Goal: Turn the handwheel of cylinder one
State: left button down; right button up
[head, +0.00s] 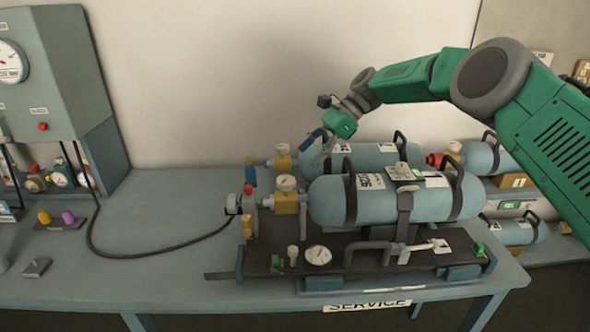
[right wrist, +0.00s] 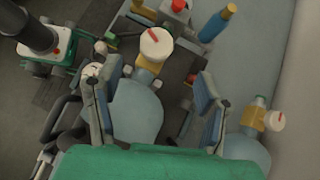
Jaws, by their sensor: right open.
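The front pale-blue cylinder (head: 400,198) lies on its side on a dark stand, its brass valve block (head: 287,203) at the left. A second cylinder (head: 385,155) lies behind. My right gripper (head: 318,146) is open and empty, above and behind the front valve. My left gripper is not in view.
A black hose (head: 150,257) runs across the bench (head: 170,215) from the grey panel (head: 50,75) to the valve. A clamp handle (head: 372,248) and small gauge (head: 319,255) sit on the stand's front. More cylinders (head: 488,157) lie at the right. The bench's left-middle has free room.

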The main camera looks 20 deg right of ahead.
jog(key=shift+v, duration=1.5)
dwell(5.7)
